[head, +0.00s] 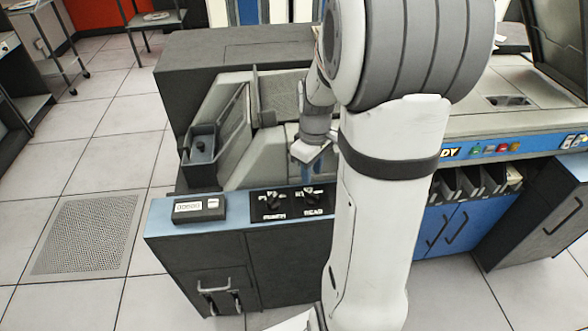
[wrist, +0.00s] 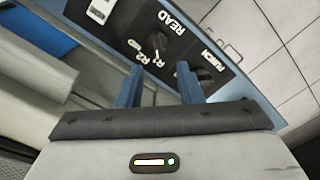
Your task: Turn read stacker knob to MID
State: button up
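The read stacker knob (wrist: 158,43) is a dark knob on a black panel in the wrist view, beside the white READ label and the marks R1 and R2. In the head view the knob (head: 311,196) is at the panel's right part, close to my arm. The similar punch knob (wrist: 183,70) is partly behind my right finger in the wrist view. My gripper (wrist: 161,80) is open and empty, its blue fingers apart. In the head view my gripper (head: 308,172) is above and behind the read knob, apart from it.
A small counter box (head: 199,209) sits left of the knob panel on the blue cabinet top (head: 160,220). A grey card tray (head: 222,135) stands behind it. Open tiled floor lies to the left. My arm hides part of the cabinet right of the knobs.

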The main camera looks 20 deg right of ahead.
aim_at(311, 194)
jog(key=shift+w+d+f, duration=0.15)
jog(key=shift+d+f, duration=0.1)
jog(key=shift+f, duration=0.25)
notch_tip(311, 194, down, 8)
jog(key=shift+r+b, duration=0.25)
jog(key=shift+b, duration=0.15)
jog(key=shift+c, duration=0.4)
grip_shut()
